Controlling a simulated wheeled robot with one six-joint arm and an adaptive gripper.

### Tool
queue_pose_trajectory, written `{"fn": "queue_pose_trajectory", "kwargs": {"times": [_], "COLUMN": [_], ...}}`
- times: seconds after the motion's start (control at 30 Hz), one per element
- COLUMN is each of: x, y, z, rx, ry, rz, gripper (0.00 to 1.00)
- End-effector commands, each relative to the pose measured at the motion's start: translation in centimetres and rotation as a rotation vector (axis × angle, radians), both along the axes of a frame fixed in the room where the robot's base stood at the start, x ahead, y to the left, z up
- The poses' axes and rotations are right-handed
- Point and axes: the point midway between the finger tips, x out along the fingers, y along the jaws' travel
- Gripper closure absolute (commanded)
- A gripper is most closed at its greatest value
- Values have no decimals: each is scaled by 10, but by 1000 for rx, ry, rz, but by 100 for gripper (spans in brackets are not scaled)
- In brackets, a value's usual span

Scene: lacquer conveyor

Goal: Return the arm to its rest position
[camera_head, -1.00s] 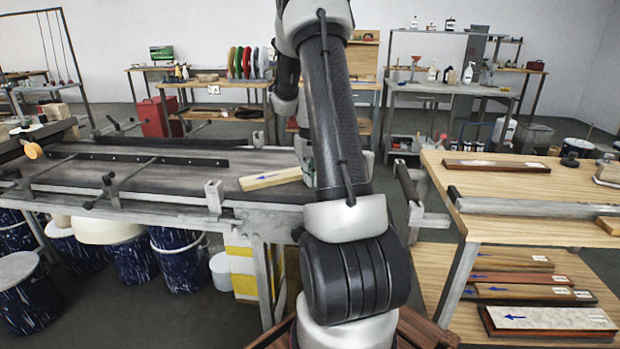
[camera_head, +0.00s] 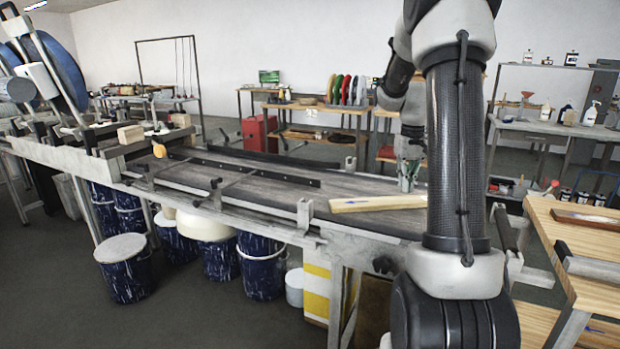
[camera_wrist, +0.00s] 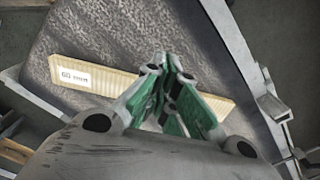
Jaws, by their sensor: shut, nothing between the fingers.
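My gripper (camera_wrist: 172,72) is shut and empty, its green-padded fingers together. In the wrist view it shows over a pale wooden strip (camera_wrist: 110,80) with a "60 mm" label; I cannot tell how high above it is. In the head view my gripper (camera_head: 408,180) is small, at the right end of the conveyor, just behind the pale strip (camera_head: 376,203) with a blue arrow. The strip lies on the dark conveyor belt (camera_head: 250,195). My arm reaches up and over from the lower right and hides part of the belt's right end.
Metal guide rails and posts line the conveyor's near edge (camera_head: 290,234). A wooden table (camera_head: 585,235) with a dark board stands at the right. Several blue buckets (camera_head: 124,268) stand on the floor below the conveyor. A machine with blue discs (camera_head: 62,60) is at the far left.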

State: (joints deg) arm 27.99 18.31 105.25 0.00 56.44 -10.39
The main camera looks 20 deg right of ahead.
Motion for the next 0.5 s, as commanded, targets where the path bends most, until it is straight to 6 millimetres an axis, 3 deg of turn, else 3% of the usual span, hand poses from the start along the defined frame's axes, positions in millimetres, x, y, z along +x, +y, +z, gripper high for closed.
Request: {"fn": "queue_pose_trajectory", "kwargs": {"times": [0.17,0.27,0.33,0.5], "x": [0,-18,-42,-87], "y": [0,10,24,78], "z": [-1,-16,-16,14], "rx": [0,22,30,16], "ry": [0,41,62,37], "rz": [-25,-53,-75,-57], "gripper": [100,100,100,100]}}
